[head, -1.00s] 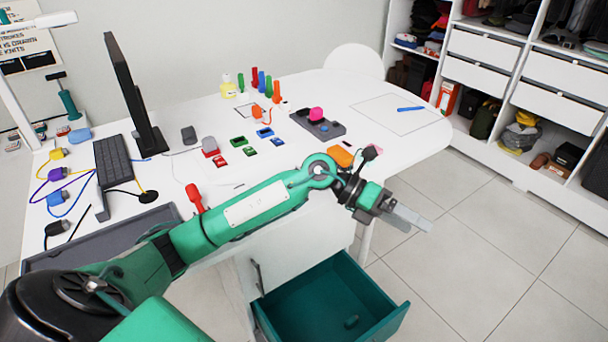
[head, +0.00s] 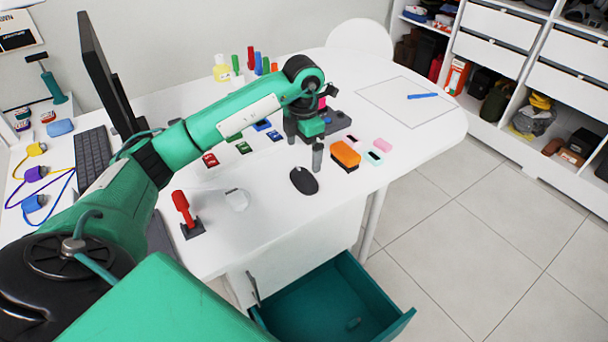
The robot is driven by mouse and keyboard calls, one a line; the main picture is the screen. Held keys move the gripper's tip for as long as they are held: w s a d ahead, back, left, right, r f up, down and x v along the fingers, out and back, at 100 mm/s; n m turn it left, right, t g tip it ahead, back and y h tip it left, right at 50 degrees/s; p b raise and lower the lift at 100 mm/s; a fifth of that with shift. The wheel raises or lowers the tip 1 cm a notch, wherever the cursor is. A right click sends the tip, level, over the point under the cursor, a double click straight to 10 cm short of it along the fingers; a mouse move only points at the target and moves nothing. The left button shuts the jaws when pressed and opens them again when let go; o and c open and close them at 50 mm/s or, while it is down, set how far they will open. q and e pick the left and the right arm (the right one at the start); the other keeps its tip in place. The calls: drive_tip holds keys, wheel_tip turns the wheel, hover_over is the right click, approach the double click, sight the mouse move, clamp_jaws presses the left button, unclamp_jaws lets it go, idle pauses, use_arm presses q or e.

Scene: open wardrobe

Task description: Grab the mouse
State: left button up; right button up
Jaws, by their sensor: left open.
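A black computer mouse (head: 304,180) lies on the white desk, near its front edge and left of an orange-and-black brush-like block (head: 345,155). My left gripper (head: 304,143) points down over the desk, just beyond the mouse in the picture. Its two dark fingers are apart and nothing shows between them. It does not appear to touch the mouse; its exact height above the desk is hard to tell. My right gripper is not in view.
A red-handled tool (head: 184,210) on a dark base and a pale block (head: 237,200) stand left of the mouse. Pink and pale green blocks lie to its right. An open teal drawer (head: 330,300) juts out below.

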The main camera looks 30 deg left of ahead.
sight(304, 174)
use_arm(q)
wheel_tip(304, 174, down, 3)
drive_tip(key=shift+w+a+f, duration=0.1)
drive_tip(key=shift+w, duration=0.05)
drive_tip(key=shift+f+p, duration=0.45)
drive_tip(key=shift+f, duration=0.3)
wheel_tip(304, 174, down, 4)
drive_tip(key=shift+w+f+p, duration=0.1)
drive_tip(key=shift+f+p, duration=0.1)
drive_tip(key=shift+p, duration=0.65)
drive_tip(key=shift+f, duration=0.15)
drive_tip(key=c, duration=0.6)
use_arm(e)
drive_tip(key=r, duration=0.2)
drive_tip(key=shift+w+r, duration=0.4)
